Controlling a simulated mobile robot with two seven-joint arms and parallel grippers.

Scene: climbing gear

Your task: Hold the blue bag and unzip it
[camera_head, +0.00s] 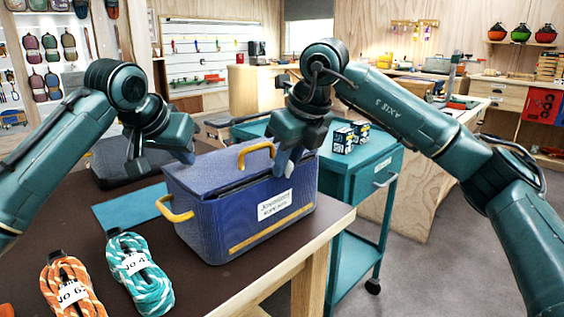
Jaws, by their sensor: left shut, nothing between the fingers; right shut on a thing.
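The blue bag (205,222) stands upright on the dark tabletop, with yellow handles on its top and left side and a white label on its front. A dark gap runs along the front of its top edge. My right gripper (283,168) is shut at the right part of that top edge, on a part of the bag that its fingers hide. I cannot make out a zip pull. My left gripper (184,156) is shut and empty, above the bag's back left corner.
An orange rope coil (72,288) and a teal rope coil (140,275) lie at the front left of the table (200,285). A blue mat (128,208) lies left of the bag. A teal cart (350,178) with small boxes stands behind on the right.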

